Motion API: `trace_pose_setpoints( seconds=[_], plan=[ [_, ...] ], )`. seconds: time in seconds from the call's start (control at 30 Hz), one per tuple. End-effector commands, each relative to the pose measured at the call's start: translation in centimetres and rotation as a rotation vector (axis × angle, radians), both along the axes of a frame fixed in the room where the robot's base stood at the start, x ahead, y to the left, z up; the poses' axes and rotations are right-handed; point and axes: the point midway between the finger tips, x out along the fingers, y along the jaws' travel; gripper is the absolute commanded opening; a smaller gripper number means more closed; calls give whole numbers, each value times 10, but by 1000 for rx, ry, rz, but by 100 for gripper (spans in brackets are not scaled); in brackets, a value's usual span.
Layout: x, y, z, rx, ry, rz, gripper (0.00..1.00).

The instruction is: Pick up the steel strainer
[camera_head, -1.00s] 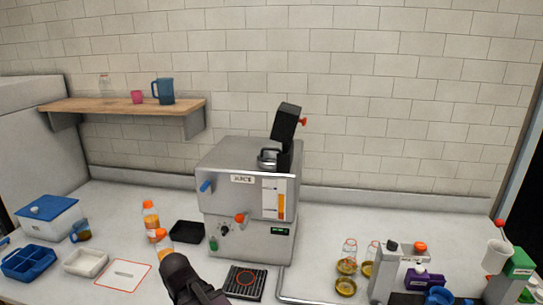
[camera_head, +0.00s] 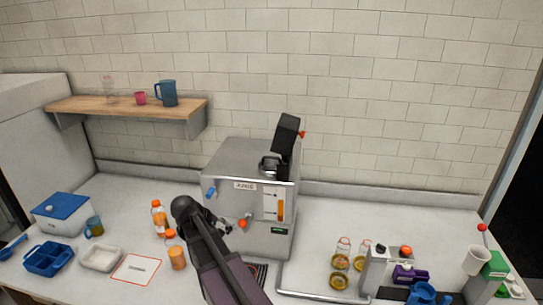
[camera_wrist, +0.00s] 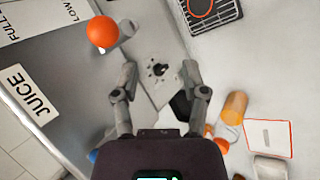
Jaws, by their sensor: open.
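I cannot make out the steel strainer for certain. A small grey metal vessel (camera_head: 269,165) with a dark handle sits on top of the steel juicer (camera_head: 262,235); I cannot tell whether it is the strainer. It does not show in the wrist view. My gripper (camera_wrist: 160,72) is open, with nothing between its fingers, in front of the juicer's front panel. In the head view my arm hides part of the juicer's lower front.
Orange bottles (camera_head: 177,252) stand left of my arm, near a red-outlined card (camera_head: 136,269), a white tray (camera_head: 101,258) and a blue divided tray (camera_head: 48,259). A grey stand (camera_head: 377,272) and glass jars (camera_head: 339,282) are at right. A black-and-grey drip tray (camera_wrist: 212,14) lies below the juicer.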

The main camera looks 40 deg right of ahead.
Motion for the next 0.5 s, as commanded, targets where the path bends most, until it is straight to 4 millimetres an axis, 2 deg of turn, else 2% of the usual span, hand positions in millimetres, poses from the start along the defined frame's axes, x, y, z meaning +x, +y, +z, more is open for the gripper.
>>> trace_pose_setpoints(
  seconds=[0.03, 0.5],
  plan=[
    [8, -9, 20, -29, 9, 5, 57],
    [46, -86, 128, -305, 119, 46, 57]
  ],
)
